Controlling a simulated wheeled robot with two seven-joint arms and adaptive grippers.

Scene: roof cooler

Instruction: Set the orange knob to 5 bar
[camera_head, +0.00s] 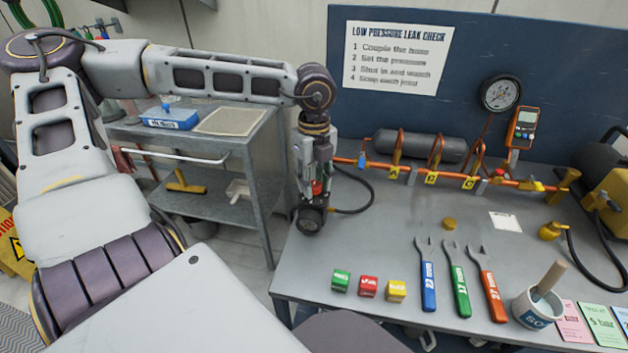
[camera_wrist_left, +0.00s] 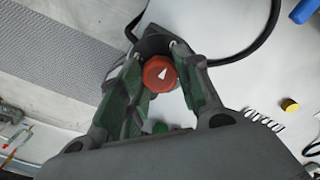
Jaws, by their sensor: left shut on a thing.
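The orange knob (camera_wrist_left: 158,75), a reddish-orange disc with a white arrow, sits between the fingers of my left gripper (camera_wrist_left: 160,72) in the left wrist view. The fingers are shut on it from both sides. In the head view my left gripper (camera_head: 316,185) points down at the bench's left end, with the knob (camera_head: 317,187) partly hidden between its fingers. Below it is a dark round part (camera_head: 310,219) with a black hose. A green card (camera_head: 602,325) reads 5 bar. My right gripper is not in view.
The bench (camera_head: 390,245) holds three small blocks (camera_head: 368,286), three wrenches (camera_head: 460,280) and a mug (camera_head: 535,310). Behind them runs an orange pipe manifold (camera_head: 440,178) with a grey cylinder (camera_head: 425,145) and a dial gauge (camera_head: 500,93). A grey cart (camera_head: 240,150) stands at left.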

